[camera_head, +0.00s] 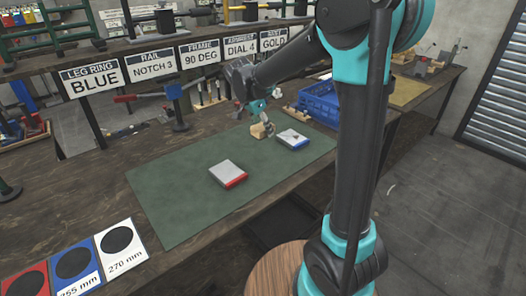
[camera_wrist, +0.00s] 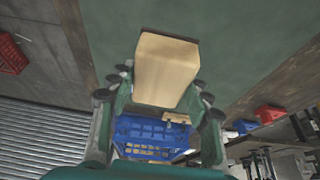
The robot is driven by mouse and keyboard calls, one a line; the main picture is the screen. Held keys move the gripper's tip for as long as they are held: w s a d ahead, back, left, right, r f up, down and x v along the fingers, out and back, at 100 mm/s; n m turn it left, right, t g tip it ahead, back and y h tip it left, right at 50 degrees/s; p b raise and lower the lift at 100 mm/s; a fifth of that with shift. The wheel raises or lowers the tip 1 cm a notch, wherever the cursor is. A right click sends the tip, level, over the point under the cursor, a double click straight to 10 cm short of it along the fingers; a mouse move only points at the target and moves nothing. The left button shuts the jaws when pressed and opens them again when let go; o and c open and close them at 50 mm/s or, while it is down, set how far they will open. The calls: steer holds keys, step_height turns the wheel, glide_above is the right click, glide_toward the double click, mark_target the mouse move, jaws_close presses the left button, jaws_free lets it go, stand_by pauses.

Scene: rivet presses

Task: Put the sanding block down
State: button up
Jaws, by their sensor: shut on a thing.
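The sanding block appears as a light wooden block (camera_head: 262,131). It also fills the upper middle of the wrist view (camera_wrist: 165,66). My gripper (camera_head: 261,121) is shut on the block, with a finger on either side of it in the wrist view (camera_wrist: 160,88). The block is at the far part of the green mat (camera_head: 180,195), just left of a grey-white box with a blue edge (camera_head: 291,139). I cannot tell whether its underside touches the mat.
A grey-white box with a red edge (camera_head: 227,172) lies mid-mat. A blue crate (camera_head: 322,108) stands behind the mat at right. Coloured cards (camera_head: 120,246) lie front left. Signs (camera_head: 204,54) hang along the shelf behind. The mat's left and front parts are clear.

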mark_target(266, 155)
step_height(266, 155, down, 11)
steer(key=shift+r, duration=0.15)
stand_by(0.4)
steer(key=o, duration=1.2)
